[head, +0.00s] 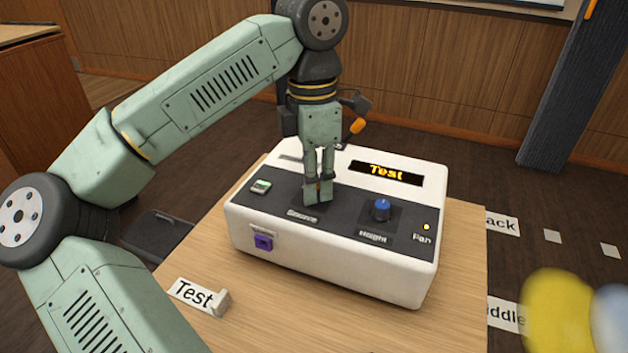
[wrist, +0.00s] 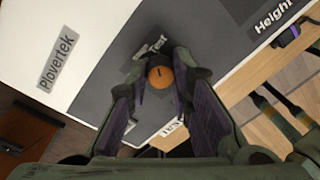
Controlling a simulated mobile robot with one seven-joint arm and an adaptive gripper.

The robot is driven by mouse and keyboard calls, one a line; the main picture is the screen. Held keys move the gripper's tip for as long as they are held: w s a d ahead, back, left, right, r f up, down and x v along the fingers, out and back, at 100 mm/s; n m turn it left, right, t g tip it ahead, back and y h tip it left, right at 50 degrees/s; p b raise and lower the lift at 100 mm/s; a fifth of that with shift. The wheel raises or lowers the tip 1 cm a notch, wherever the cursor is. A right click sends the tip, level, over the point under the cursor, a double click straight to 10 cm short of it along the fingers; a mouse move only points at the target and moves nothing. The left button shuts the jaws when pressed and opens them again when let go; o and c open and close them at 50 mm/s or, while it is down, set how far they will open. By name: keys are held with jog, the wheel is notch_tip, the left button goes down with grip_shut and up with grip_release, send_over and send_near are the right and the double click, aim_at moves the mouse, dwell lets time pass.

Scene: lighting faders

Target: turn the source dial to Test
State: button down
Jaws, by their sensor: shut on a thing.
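The source dial (wrist: 160,77) is a round orange knob with a short dark mark on top, in the wrist view. The mark points toward the printed word Test (wrist: 156,45) on the panel. My gripper (head: 318,196) reaches down from above onto the panel over the Source label (head: 302,215), and its two fingers are shut on the dial from both sides. In the head view the fingers hide most of the dial. The white control box (head: 330,268) has a lit display (head: 387,174) that reads Test in orange letters.
A blue Height knob (head: 381,208) stands right of my gripper. A green-lit switch (head: 260,187) is on the left of the panel and a purple socket (head: 263,242) on the front. A Test card (head: 192,292) lies on the wooden table (head: 270,315). Blurred yellow shape at lower right.

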jog(key=shift+m, duration=1.1)
jog(key=c, duration=1.4)
grip_release()
jog(key=r, duration=1.2)
jog(key=shift+w, duration=0.3)
